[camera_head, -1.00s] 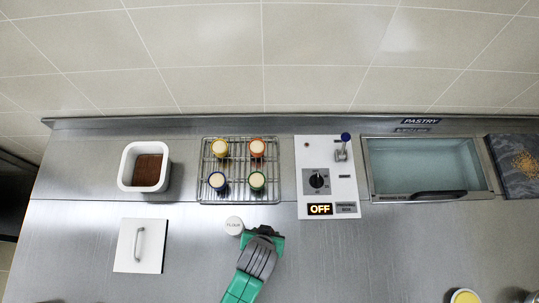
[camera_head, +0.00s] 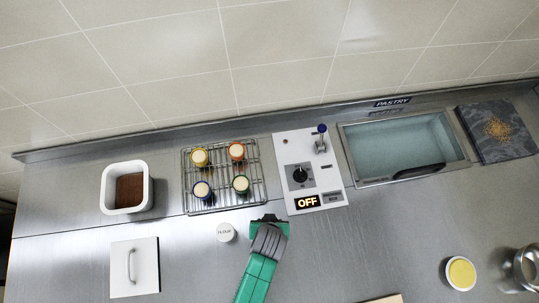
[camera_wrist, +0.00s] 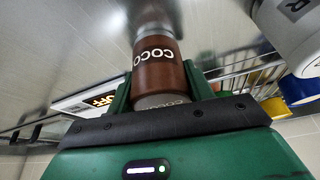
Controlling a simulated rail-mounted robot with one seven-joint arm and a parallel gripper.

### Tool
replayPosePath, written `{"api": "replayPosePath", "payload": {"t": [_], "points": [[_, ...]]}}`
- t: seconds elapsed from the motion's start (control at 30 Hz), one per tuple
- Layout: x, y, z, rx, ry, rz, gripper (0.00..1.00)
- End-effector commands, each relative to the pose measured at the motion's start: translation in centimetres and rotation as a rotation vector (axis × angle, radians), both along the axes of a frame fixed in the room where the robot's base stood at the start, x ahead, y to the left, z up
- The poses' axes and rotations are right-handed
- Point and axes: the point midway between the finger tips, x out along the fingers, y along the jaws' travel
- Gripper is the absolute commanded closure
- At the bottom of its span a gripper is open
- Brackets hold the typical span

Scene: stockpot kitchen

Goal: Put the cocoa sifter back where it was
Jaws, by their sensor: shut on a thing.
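The cocoa sifter (camera_wrist: 158,72) is a brown cylinder with white COCO lettering in the wrist view, between the green fingers of my gripper (camera_wrist: 160,88). My gripper is shut on it. In the head view my gripper (camera_head: 269,222) is over the counter, in front of the gap between the wire rack and the switch box, and hides the sifter. I cannot tell whether the sifter touches the counter. The white flour sifter (camera_head: 226,232) stands just left of my gripper; it also shows at the upper right of the wrist view (camera_wrist: 288,28).
The wire rack (camera_head: 218,202) holds several coloured jars. The switch box (camera_head: 327,180) reads OFF. A white tub of brown powder (camera_head: 106,191) and a white handled lid (camera_head: 147,277) are at left. The glass-topped basin (camera_head: 357,177) is at right.

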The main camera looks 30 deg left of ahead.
Motion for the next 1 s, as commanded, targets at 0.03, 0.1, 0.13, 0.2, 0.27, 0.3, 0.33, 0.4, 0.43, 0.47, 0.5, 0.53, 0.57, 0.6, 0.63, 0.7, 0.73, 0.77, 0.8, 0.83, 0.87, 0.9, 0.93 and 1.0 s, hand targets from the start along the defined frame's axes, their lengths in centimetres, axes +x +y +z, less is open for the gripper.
{"api": "replayPosePath", "payload": {"t": [0.03,0.1,0.13,0.2,0.27,0.3,0.33,0.4,0.43,0.47,0.5,0.53,0.57,0.6,0.63,0.7,0.73,0.77,0.8,0.83,0.87,0.9,0.93,1.0], "points": [[0.0,0.0,-0.1,0.0,0.0,0.0,0.45],[0.0,0.0,-0.1,0.0,0.0,0.0,0.31],[0.0,0.0,-0.1,0.0,0.0,0.0,0.27],[0.0,0.0,-0.1,0.0,0.0,0.0,0.27],[0.0,0.0,-0.1,0.0,0.0,0.0,0.27],[0.0,0.0,-0.1,0.0,0.0,0.0,0.27],[0.0,0.0,-0.1,0.0,0.0,0.0,0.27],[0.0,0.0,0.1,0.0,0.0,0.0,0.27],[0.0,0.0,0.4,0.0,0.0,0.0,0.27],[-0.1,-0.1,0.6,0.001,-0.001,0.0,0.27],[-0.3,-0.2,1.1,0.0,0.0,0.0,0.27],[-0.5,-0.3,1.7,0.0,-0.001,0.0,0.27],[-0.7,-0.5,2.4,0.0,-0.002,0.0,0.27],[-1.1,-0.7,3.3,0.0,-0.002,0.0,0.27],[-1.3,-0.8,4.1,0.0,-0.001,0.0,0.27],[-2.0,-1.2,5.8,0.0,-0.002,0.0,0.27],[-2.2,-1.4,6.5,0.0,-0.002,0.0,0.27],[-2.4,-1.5,7.2,0.001,-0.002,-0.001,0.27],[-2.7,-1.7,8.0,0.001,-0.001,-0.001,0.27],[-2.9,-1.8,8.6,0.001,-0.002,0.0,0.27],[-3.1,-2.0,9.1,0.001,-0.002,0.0,0.27],[-3.3,-2.1,9.7,0.001,-0.002,0.0,0.27],[-3.5,-2.2,10.1,0.0,0.0,0.0,0.27],[-3.7,-2.3,10.8,0.001,-0.001,0.0,0.27]]}}
